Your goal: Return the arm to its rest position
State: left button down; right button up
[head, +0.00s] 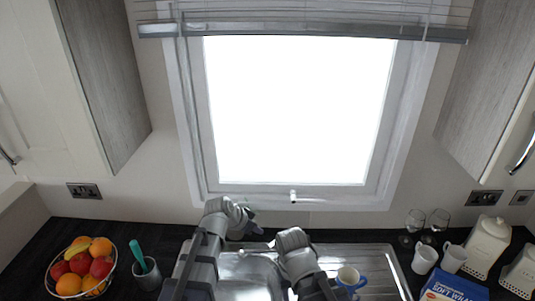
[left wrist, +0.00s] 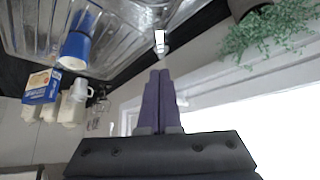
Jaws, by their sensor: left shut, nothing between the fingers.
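My left arm (head: 205,255) rises from the bottom of the head view over the sink area and bends at the top. My left gripper (head: 254,229) shows small and dark at its end, just below the window sill. In the left wrist view its two dark fingers (left wrist: 158,100) lie together with nothing between them. My right arm (head: 300,258) stands bent over the drainer; its gripper does not show.
A fruit bowl (head: 52,283) and grey utensil pot (head: 148,276) stand left. White mugs (head: 425,259), wine glasses (head: 438,221) and a blue box (head: 452,287) stand right. The window (head: 300,110) is behind.

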notch_tip(320, 180, down, 14)
jog(key=b, duration=1.3)
jog(key=shift+r, duration=0.2)
pick_arm(q)
jog(key=s+f+n+g+y, duration=0.4)
jog(key=s+f+g+y, duration=0.1)
jog(key=s+f, duration=1.2)
jog(key=s+y, duration=0.1)
jog(key=s, duration=0.2)
jog(key=shift+a+f+n+g, duration=0.15)
jog(key=shift+f+n+g, duration=0.15)
jog(key=shift+f+g, duration=0.1)
